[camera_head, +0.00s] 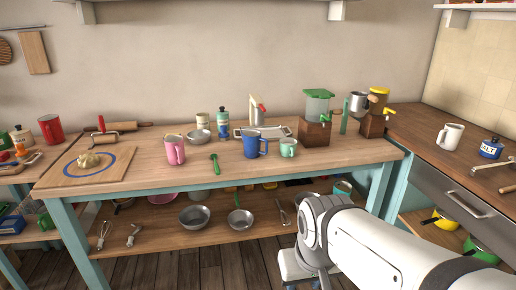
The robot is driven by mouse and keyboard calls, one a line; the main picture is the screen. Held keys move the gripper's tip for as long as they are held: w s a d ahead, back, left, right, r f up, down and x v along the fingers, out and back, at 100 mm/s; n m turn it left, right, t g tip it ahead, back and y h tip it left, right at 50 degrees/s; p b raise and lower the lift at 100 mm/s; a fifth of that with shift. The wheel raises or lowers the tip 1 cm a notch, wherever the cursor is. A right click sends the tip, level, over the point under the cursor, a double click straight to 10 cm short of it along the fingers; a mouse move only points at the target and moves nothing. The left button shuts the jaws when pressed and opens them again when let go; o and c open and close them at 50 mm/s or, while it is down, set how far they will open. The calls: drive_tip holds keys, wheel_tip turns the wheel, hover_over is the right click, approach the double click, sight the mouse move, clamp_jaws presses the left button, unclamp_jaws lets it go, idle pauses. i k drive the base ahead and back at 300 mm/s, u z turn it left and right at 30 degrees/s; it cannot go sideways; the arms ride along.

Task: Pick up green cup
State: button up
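A small pale green cup (288,148) stands upright on the wooden table top (330,158), just right of a blue mug (254,145). Another greenish cup (342,187) is on the lower shelf, partly hidden behind my arm. My arm comes in from the lower right and bends down in front of the table. It is well below and in front of the pale green cup. The fingers of my gripper do not show.
A drink dispenser with a green lid (319,104) on a wooden block stands right of the cup. A pink pitcher (175,149) and a green spoon (215,164) are to the left. Metal bowls (194,217) sit on the lower shelf. The front table edge by the cup is clear.

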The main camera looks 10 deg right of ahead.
sight(288, 146)
drive_tip(key=z, duration=0.05)
drive_tip(key=i, duration=1.5)
drive_tip(key=u, duration=0.05)
